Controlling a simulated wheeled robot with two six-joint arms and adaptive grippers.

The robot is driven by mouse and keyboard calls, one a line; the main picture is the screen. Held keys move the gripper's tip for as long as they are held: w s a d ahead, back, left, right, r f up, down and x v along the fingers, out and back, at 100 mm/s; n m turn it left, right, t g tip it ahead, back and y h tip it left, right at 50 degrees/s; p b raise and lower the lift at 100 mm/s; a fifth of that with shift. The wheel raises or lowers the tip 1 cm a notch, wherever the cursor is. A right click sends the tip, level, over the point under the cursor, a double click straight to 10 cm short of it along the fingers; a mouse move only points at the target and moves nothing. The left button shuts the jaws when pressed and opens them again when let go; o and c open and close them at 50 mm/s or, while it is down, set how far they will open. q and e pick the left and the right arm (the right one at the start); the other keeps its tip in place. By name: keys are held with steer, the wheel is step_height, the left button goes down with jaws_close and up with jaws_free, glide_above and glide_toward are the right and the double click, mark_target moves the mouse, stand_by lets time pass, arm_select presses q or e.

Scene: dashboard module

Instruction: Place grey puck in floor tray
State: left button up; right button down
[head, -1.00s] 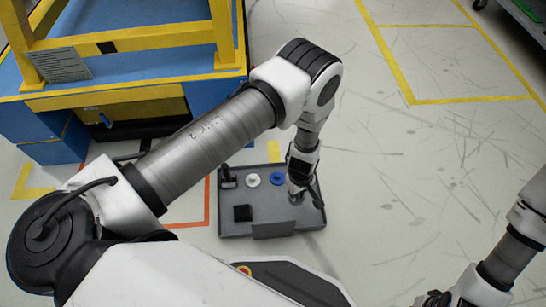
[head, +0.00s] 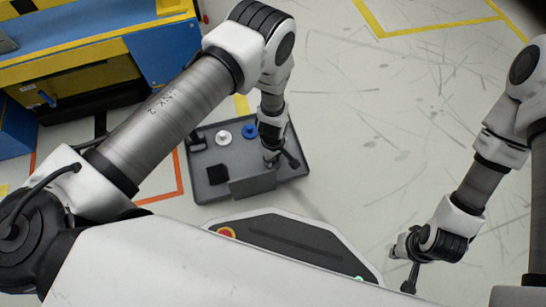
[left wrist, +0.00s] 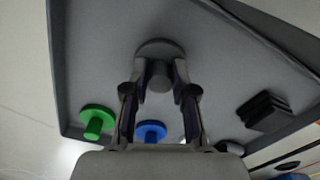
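The grey puck (left wrist: 158,50) lies between my left fingertips in the left wrist view, over the grey floor tray (left wrist: 72,60). My left gripper (left wrist: 161,68) has one finger on each side of its knob; whether the fingers press on it is unclear. In the head view my left gripper (head: 271,160) is low over the right part of the tray (head: 290,168), and the grey puck cannot be made out there. My right gripper (head: 408,285) is at the lower right, away from the tray; its finger opening is not clear.
The tray also holds a white puck (head: 223,138), a blue puck (head: 250,131), a green puck (left wrist: 97,118) and a black block (head: 217,174). A blue and yellow workstation (head: 90,60) stands at the left. The floor right of the tray is clear.

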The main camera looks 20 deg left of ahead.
arm_select(q)
steer(key=shift+o, duration=0.8)
steer(key=shift+r, duration=0.15)
step_height(320, 180, up, 12)
steer(key=p, duration=1.1)
steer(key=shift+r+p, duration=0.15)
steer(key=shift+p, duration=0.25)
steer(key=s+a+r+m, duration=0.5)
steer(key=s, duration=0.5)
steer(key=s+a+r+m, duration=0.5)
steer(key=s+a+m, duration=0.1)
steer(key=s, duration=0.4)
steer(key=shift+s+a, duration=0.2)
steer(key=shift+a, duration=0.05)
